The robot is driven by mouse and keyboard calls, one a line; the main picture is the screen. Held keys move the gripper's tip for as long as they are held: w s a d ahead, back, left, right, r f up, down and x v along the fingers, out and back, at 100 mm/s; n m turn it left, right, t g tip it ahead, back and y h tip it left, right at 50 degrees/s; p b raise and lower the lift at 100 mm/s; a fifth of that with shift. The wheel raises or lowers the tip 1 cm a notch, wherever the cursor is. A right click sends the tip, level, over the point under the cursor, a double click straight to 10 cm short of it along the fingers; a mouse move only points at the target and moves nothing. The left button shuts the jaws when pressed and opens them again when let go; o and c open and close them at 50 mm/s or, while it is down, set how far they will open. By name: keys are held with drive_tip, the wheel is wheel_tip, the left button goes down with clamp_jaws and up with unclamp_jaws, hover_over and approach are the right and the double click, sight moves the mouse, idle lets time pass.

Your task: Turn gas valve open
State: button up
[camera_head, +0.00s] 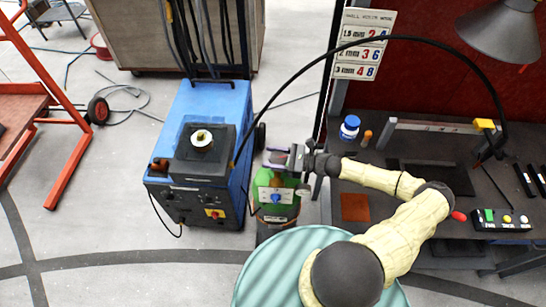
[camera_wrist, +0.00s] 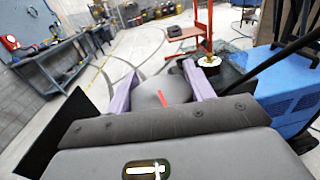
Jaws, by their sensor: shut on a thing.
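The gas valve shows in the wrist view as a grey rounded knob (camera_wrist: 150,88) with a red mark, between my two purple fingers. My gripper (camera_wrist: 160,88) is shut on it, one finger at each side. In the head view my gripper (camera_head: 277,157) is at the top of a green gas cylinder (camera_head: 264,203), reaching in from the right. The gripper hides the knob there. A valve fitting with a blue round part (camera_head: 276,197) sits just below the gripper, at the front of the cylinder.
A blue welding machine (camera_head: 213,115) stands close on the left of the cylinder. A workbench (camera_head: 385,205) with tools is on the right. A black cable arches over the bench and my arm. A red hand cart (camera_head: 50,100) stands at the far left, with open floor between.

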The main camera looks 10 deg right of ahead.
drive_tip(key=shift+f+n+g+b, duration=0.15)
drive_tip(key=shift+n+g+b, duration=0.25)
drive_tip(key=shift+g+b, duration=0.3)
drive_tip(key=n+g+b, duration=0.1)
drive_tip(key=b, duration=0.1)
drive_tip(key=n+g+y+b, duration=0.1)
drive_tip(key=g+b, duration=0.1)
drive_tip(key=shift+s+f, duration=0.15)
drive_tip(key=n+g+b, duration=0.1)
drive_tip(key=g+b, duration=0.1)
drive_tip(key=n+g+b, duration=0.2)
drive_tip(key=g, duration=0.1)
drive_tip(key=shift+s+n+b, duration=0.2)
drive_tip(key=shift+n+b, duration=0.1)
drive_tip(key=n+g+b, duration=0.1)
drive_tip(key=g, duration=0.1)
drive_tip(key=n+g+h+b, duration=0.1)
drive_tip(key=g, duration=0.1)
drive_tip(key=n+g+b, duration=0.1)
drive_tip(key=shift+s+n+g+h, duration=0.3)
drive_tip(key=shift+g, duration=0.1)
drive_tip(key=shift+s+d+r+n+g+h+b, duration=0.1)
drive_tip(key=shift+s+r+n+g+h+b, duration=0.1)
drive_tip(key=shift+n+g+h+b, duration=0.8)
drive_tip(key=shift+s+d+r+n+g+h+b, duration=0.15)
drive_tip(key=shift+n+g+h+b, duration=0.55)
drive_tip(key=shift+g, duration=0.6)
drive_tip(key=shift+w, duration=0.1)
drive_tip(key=o, duration=1)
drive_tip(key=shift+a, duration=0.1)
